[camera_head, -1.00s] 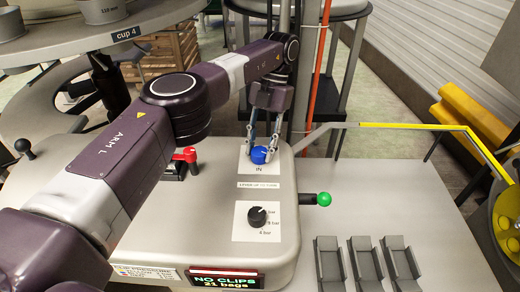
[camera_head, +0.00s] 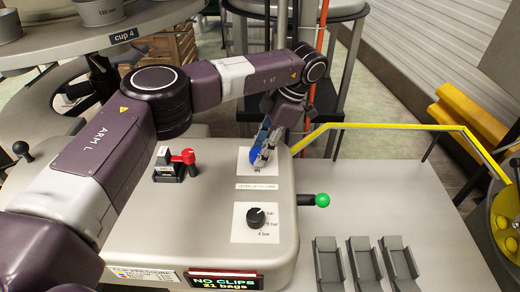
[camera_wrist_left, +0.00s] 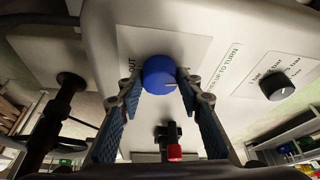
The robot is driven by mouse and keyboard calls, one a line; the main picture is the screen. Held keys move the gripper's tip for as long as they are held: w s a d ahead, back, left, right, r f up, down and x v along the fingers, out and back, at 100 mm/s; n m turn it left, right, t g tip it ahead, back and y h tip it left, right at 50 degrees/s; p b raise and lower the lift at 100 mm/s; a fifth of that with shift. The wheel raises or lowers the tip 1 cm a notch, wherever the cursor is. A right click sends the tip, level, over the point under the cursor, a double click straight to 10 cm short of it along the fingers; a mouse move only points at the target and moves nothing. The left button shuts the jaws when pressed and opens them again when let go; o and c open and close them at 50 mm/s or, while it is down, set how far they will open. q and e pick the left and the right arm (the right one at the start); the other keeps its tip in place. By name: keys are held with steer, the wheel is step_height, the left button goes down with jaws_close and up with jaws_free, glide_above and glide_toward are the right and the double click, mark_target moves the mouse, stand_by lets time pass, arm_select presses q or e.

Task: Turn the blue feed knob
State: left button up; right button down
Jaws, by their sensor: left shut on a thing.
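The blue feed knob (camera_head: 257,155) sits on a white label plate at the far end of the grey machine housing. My left gripper (camera_head: 266,146) reaches it from the upper right in the head view, tilted, with its fingers shut on the knob. The word OUT is printed beside the knob there. The fingers partly cover the label in the head view. My right gripper is not in view.
A red-handled lever (camera_head: 184,157) stands left of the knob. A black pressure dial (camera_head: 256,217) is nearer on the housing. A green-ended lever (camera_head: 321,200) juts from its right side. A yellow rail (camera_head: 385,126) runs at the back right. Grey trays (camera_head: 365,262) lie front right.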

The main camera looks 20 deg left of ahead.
arm_select(q)
steer(key=shift+m+t, duration=0.4)
steer(key=shift+m, duration=0.7)
steer(key=o, duration=1.2)
steer(key=shift+c, duration=0.2)
steer(key=v, duration=1.2)
steer(key=shift+d, duration=0.15)
